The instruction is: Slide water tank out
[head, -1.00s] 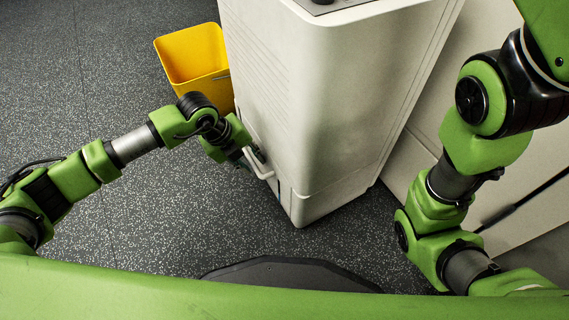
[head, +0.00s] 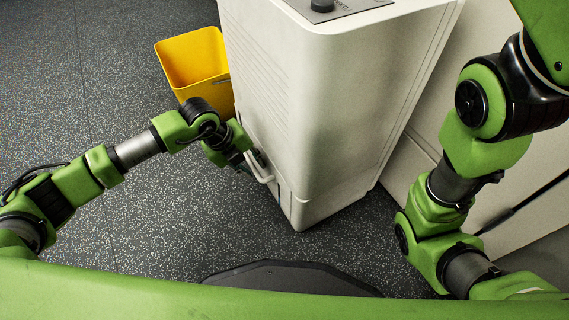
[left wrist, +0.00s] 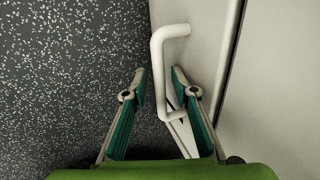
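A tall off-white machine (head: 330,110) with a dark knob on top stands on the floor in the head view. A white C-shaped handle (head: 261,168) sticks out low on its left face, on what looks like the water tank's front. The handle also shows in the left wrist view (left wrist: 158,75). My left gripper (left wrist: 159,78) is open, with one finger on each side of the handle's bar in that view. I cannot tell whether either finger touches it. The tank's outline is partly hidden by my left gripper in the head view. My right gripper is out of view.
A yellow bin (head: 194,65) stands on the floor beside the machine, behind my left forearm. The speckled dark floor (head: 150,235) is clear in front of the handle. A pale wall or cabinet stands to the right, with a thin dark rod near my right arm.

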